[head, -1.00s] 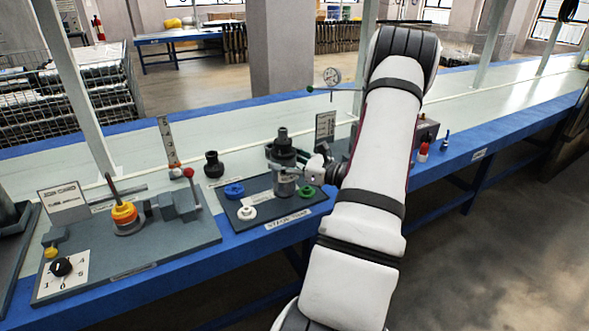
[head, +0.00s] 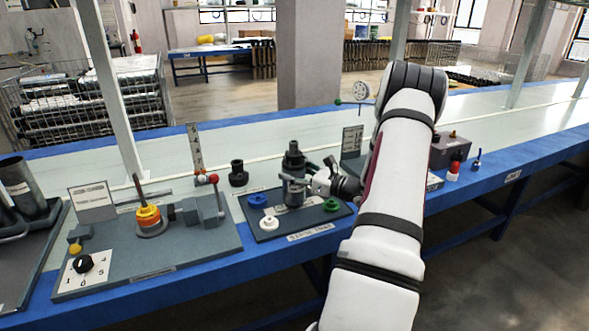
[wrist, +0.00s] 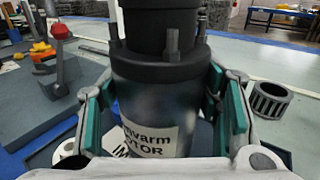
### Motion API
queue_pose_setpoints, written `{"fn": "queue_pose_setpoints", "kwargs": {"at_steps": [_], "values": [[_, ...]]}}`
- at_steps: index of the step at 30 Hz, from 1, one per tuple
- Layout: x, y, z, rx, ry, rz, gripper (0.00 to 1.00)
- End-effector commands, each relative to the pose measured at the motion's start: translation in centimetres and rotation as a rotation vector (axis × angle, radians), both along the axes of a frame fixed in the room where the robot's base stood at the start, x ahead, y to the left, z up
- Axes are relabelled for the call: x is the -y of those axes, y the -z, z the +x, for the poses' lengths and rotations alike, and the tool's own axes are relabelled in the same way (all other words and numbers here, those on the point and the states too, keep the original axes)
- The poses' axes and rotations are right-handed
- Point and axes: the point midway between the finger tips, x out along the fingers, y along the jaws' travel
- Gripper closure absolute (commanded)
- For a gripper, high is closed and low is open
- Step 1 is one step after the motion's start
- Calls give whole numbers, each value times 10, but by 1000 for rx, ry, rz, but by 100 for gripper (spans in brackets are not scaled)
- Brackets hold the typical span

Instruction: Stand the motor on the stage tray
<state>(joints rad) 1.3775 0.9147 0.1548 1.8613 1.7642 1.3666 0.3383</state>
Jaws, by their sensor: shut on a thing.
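The motor (head: 293,170) is a dark grey upright cylinder with a narrower black top. In the wrist view the motor (wrist: 155,95) fills the middle and carries a white label reading "MOTOR". My gripper (head: 308,184) is shut on its body from the right side, with green-lined fingers on both sides of it in the wrist view (wrist: 165,110). The motor stands upright over the dark stage tray (head: 270,234). I cannot tell whether its base touches the tray.
On the tray are a blue ring (head: 257,200), a white ring (head: 268,223) and a green ring (head: 331,205). A black ribbed part (head: 238,174) stands behind. A grey fixture board (head: 150,264) with an orange piece (head: 149,216) and red-knobbed lever (head: 213,179) lies left.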

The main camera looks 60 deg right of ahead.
Motion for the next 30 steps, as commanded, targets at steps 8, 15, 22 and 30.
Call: {"fn": "queue_pose_setpoints", "kwargs": {"at_steps": [8, 15, 22, 30], "values": [[0, 3, 2, 14, -3, -8, 100], [0, 5, 2, 14, -3, -7, 100], [0, 10, 0, 2, -1, -2, 22], [0, 8, 0, 2, -1, -2, 22]]}}
